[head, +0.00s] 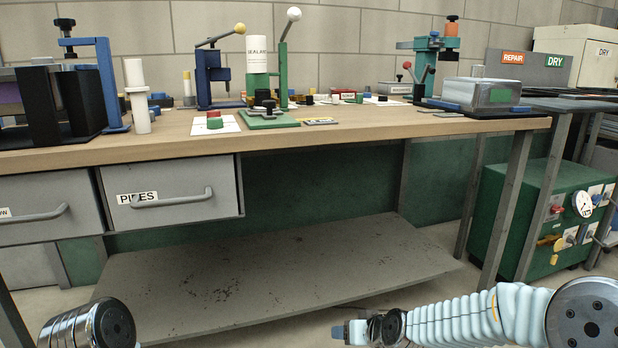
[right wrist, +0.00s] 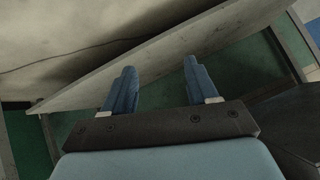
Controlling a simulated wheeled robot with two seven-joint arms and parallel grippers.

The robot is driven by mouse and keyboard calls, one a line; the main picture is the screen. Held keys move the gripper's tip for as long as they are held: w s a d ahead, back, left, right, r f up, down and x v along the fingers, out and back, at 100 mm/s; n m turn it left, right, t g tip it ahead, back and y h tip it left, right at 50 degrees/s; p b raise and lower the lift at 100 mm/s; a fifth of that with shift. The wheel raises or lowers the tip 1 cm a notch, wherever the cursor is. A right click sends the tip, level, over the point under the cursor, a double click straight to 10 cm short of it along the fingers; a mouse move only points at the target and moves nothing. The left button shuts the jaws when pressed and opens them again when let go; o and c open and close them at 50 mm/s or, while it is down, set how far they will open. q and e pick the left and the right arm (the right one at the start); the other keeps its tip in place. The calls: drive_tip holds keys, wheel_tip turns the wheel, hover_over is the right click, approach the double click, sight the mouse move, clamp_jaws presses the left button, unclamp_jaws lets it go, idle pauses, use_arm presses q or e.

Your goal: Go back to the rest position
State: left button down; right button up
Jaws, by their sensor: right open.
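My right arm reaches in from the lower right of the head view, low in front of the bench. Its gripper (head: 343,332) is at the bottom edge, in front of the bench's lower shelf (head: 270,285). In the right wrist view the two blue fingers of this gripper (right wrist: 159,70) stand apart with nothing between them. The grey shelf board (right wrist: 160,65) lies beyond the fingers. Only a metal part of my left arm shows at the lower left of the head view. My left gripper is out of the picture.
The wooden workbench (head: 330,133) carries clamps, a labelled white cylinder (head: 257,60) and a metal box (head: 481,94). A drawer marked PIPES (head: 172,196) hangs under it. A green cabinet (head: 530,225) stands at the right. The lower shelf is bare.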

drive_tip(key=s+d+f+m+g, duration=0.3)
drive_tip(key=s+f+g, duration=0.4)
drive_tip(key=s+f, duration=1.8)
wheel_tip(320, 180, up, 16)
drive_tip(key=s+a+p, duration=0.1)
drive_tip(key=p, duration=1.6)
drive_tip(key=shift+s+p, duration=0.3)
drive_tip(key=shift+r, duration=0.1)
